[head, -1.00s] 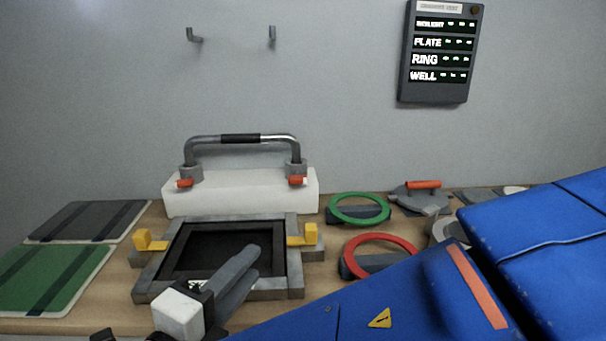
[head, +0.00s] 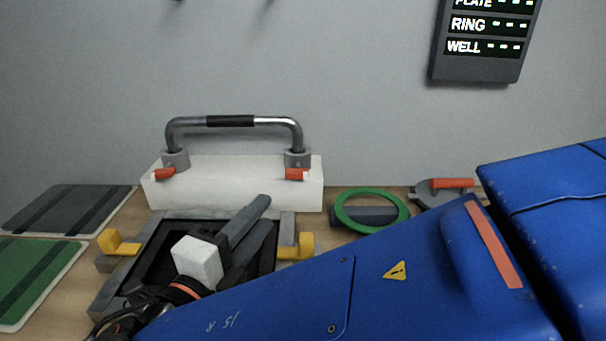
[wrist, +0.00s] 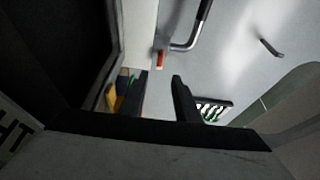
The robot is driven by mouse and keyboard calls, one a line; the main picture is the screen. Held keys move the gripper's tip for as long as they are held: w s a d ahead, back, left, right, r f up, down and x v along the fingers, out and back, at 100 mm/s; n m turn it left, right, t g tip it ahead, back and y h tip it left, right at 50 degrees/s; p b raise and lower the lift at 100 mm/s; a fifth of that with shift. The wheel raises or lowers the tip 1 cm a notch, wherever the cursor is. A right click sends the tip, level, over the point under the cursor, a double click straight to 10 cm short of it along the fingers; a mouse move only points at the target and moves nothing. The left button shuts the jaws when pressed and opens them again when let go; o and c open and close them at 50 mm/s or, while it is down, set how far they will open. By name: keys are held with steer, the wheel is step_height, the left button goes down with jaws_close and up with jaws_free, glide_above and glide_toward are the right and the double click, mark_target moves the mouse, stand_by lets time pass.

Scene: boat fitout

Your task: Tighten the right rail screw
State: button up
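The grab rail (head: 232,122) is a bent metal bar with a dark grip, standing on a white block (head: 230,190). The right rail screw (head: 296,174) has a red-orange handle at the front of the right rail foot (head: 297,158). It also shows in the wrist view as a small red piece (wrist: 160,60) beside the white block. My gripper (head: 257,218) is over the dark framed opening, below and left of the right screw, apart from it. Its two fingers show a gap with nothing between them.
A left screw (head: 164,174) matches the right one. A frame (head: 288,228) with yellow clamps (head: 297,248) lies in front of the block. A green ring (head: 372,222) and a disc with a red handle (head: 445,184) lie to the right. A status board (head: 487,45) hangs above.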

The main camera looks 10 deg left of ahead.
mark_target(294, 177)
steer(key=w, duration=0.4)
steer(key=w+d, duration=0.1)
steer(key=w, duration=0.3)
steer(key=w+d, duration=0.1)
steer(key=w, duration=0.3)
steer(key=shift+w, duration=0.35)
jaws_close()
